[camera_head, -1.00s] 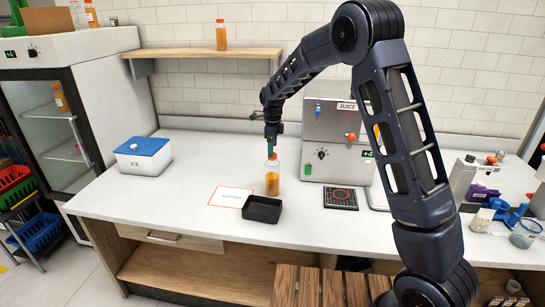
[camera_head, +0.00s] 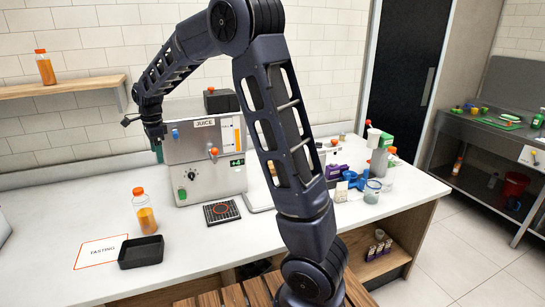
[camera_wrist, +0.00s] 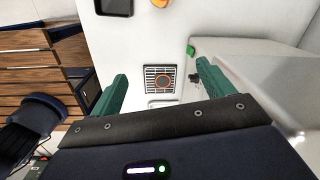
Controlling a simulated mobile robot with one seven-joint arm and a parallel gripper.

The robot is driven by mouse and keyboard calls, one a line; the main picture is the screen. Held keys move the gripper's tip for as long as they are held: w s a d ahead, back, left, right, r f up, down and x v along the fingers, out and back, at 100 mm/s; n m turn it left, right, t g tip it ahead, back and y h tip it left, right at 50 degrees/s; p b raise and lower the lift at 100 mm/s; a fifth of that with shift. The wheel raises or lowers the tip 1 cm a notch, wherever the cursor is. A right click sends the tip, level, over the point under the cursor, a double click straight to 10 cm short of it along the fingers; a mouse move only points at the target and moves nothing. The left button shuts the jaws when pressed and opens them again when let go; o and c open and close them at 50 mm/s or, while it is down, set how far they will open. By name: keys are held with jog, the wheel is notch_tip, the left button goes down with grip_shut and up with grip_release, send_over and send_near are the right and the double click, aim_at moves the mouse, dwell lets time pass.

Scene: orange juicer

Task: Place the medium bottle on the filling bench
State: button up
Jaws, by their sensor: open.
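A bottle of orange juice with an orange cap (camera_head: 144,214) stands upright on the white bench (camera_head: 60,220), behind a black tray (camera_head: 141,252). Its orange cap also shows at the top edge of the wrist view (camera_wrist: 160,3). Another juice bottle (camera_head: 45,68) stands on the wall shelf. I cannot tell from size alone which is the medium one. My gripper (camera_head: 158,152) is raised above the bench, behind and right of the bench bottle and apart from it. In the wrist view its green fingers (camera_wrist: 162,72) are spread with nothing between them.
The steel juicer (camera_head: 205,160) stands right of the bottle, close to my gripper, with a dark drip grate (camera_head: 221,211) before it. A "TASTING" card (camera_head: 101,251) lies left of the black tray. Blue, purple and clear items crowd the bench's right end.

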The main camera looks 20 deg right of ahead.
jog(key=s+d+r+n+t, duration=0.1)
jog(key=s+d+r+n, duration=0.2)
jog(key=d, duration=0.4)
jog(key=s+d+r+n, duration=0.2)
jog(key=s+d+r, duration=0.1)
jog(key=s+d, duration=0.3)
jog(key=s+d+r+n+t, duration=0.1)
jog(key=s+d+r+n, duration=0.15)
jog(key=d, duration=0.65)
jog(key=s+d+f+n+t, duration=0.1)
jog(key=s+d+n, duration=0.3)
jog(key=s, duration=0.6)
jog(key=s+d+f+n+t, duration=0.1)
jog(key=s+d+n, duration=0.2)
jog(key=s+d, duration=0.5)
jog(key=shift+s+f+n+h, duration=0.25)
jog(key=shift+s+n+h, duration=0.1)
jog(key=shift+s, duration=0.75)
